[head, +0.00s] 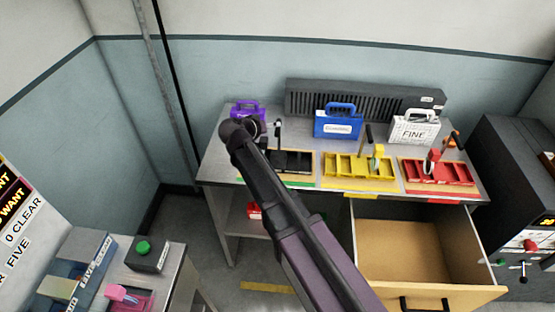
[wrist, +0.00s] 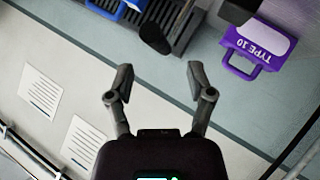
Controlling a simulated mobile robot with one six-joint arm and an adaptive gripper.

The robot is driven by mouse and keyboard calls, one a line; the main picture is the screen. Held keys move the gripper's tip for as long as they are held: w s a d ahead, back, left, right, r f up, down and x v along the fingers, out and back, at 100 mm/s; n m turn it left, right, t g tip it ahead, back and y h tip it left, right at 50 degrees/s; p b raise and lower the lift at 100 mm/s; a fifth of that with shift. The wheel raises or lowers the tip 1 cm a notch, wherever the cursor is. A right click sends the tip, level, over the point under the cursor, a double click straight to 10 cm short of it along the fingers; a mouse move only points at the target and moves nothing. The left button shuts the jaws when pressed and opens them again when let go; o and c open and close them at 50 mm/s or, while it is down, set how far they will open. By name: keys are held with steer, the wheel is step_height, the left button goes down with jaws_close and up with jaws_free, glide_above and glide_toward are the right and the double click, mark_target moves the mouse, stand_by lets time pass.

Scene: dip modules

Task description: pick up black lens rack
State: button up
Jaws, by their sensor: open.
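The black lens rack (head: 298,162) lies on the far metal table, at the left of a row with a yellow rack and a red rack. My arm crosses in front of it in the head view and covers part of its left side. A dark upright handle shows at its left end. My gripper is hidden behind my arm in the head view. In the wrist view my gripper (wrist: 160,75) is open, with nothing between the fingers. The rack cannot be made out for sure in the wrist view.
The yellow rack (head: 358,167) and red rack (head: 437,173) stand to the right. Behind are a purple case (head: 247,110), a blue case (head: 338,122), a white case (head: 413,129) and a grey slatted unit (head: 365,98). An open drawer (head: 403,252) juts out below.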

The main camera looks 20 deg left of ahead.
steer(key=shift+w+f, duration=0.1)
steer(key=b+x, duration=0.2)
steer(key=x, duration=0.2)
steer(key=shift+d+f+b, duration=0.1)
steer(key=shift+f+b, duration=0.15)
steer(key=shift+b, duration=0.05)
steer(key=shift+w+d+f, duration=0.15)
steer(key=shift+w+d, duration=0.05)
steer(key=shift+w, duration=0.1)
steer(key=shift+c, duration=0.2)
jaws_close()
